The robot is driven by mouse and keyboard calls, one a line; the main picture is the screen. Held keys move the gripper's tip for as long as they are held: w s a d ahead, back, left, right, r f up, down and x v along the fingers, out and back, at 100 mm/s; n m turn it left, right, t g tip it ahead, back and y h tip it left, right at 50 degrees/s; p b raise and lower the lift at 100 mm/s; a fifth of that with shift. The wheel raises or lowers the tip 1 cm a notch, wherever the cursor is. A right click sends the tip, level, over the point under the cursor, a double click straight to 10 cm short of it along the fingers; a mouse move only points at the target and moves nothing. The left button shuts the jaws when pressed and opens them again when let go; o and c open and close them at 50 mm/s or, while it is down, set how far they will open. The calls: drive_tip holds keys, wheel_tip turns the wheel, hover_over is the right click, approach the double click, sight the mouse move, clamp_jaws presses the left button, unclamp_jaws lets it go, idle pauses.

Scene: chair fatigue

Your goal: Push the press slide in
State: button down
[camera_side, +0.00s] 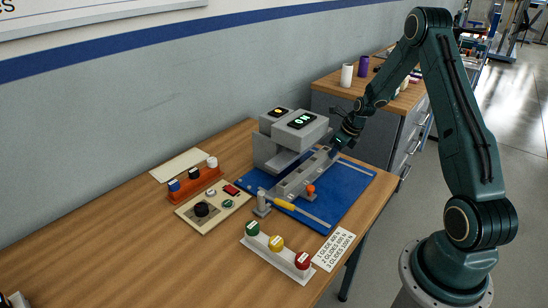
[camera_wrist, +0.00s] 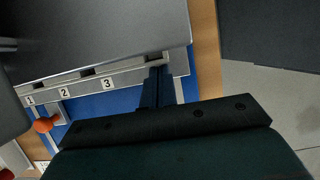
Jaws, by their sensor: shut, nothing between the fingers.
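The grey press (camera_side: 290,138) stands on a blue mat (camera_side: 352,180), with a lit display on its top. The slide (camera_side: 305,176) is a long grey bar low at the press's front; the exact line between slide and press body is hard to make out. In the wrist view a pale rail (camera_wrist: 85,82) carries the labels 1, 2 and 3, with dark slots beside them. My gripper (camera_side: 334,152) is at the right end of the press. In the wrist view its shut fingers (camera_wrist: 158,72) reach the rail's edge right of label 3; I cannot tell whether they touch it.
An orange knob (camera_side: 310,189) sits at the press's front. A yellow-handled tool (camera_side: 285,205) lies on the mat's front. Left are a control box (camera_side: 212,207) and an orange rack (camera_side: 195,185); in front, a button strip (camera_side: 277,256) and a label card (camera_side: 333,248). The table's right edge is close.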

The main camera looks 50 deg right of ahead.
drive_tip(key=shift+s, duration=0.2)
drive_tip(key=shift+s, duration=0.55)
drive_tip(key=s, duration=0.2)
drive_tip(key=shift+s+r, duration=0.25)
drive_tip(key=shift+s, duration=0.15)
drive_tip(key=c, duration=2.1)
unclamp_jaws()
drive_tip(key=shift+v, duration=4.75)
drive_tip(key=o, duration=0.7)
drive_tip(key=shift+w+a, duration=0.15)
drive_tip(key=shift+a, duration=0.05)
drive_tip(key=shift+o, duration=0.8)
drive_tip(key=shift+w+a+n, duration=0.15)
drive_tip(key=shift+a+n, duration=0.15)
drive_tip(key=shift+n, duration=0.1)
drive_tip(key=a+r+n+g+h, duration=0.1)
drive_tip(key=a+r+n+h, duration=0.2)
drive_tip(key=a+n, duration=2)
drive_tip(key=shift+a+r+n, duration=0.2)
drive_tip(key=shift+r+n, duration=0.55)
drive_tip(key=shift+n, duration=0.85)
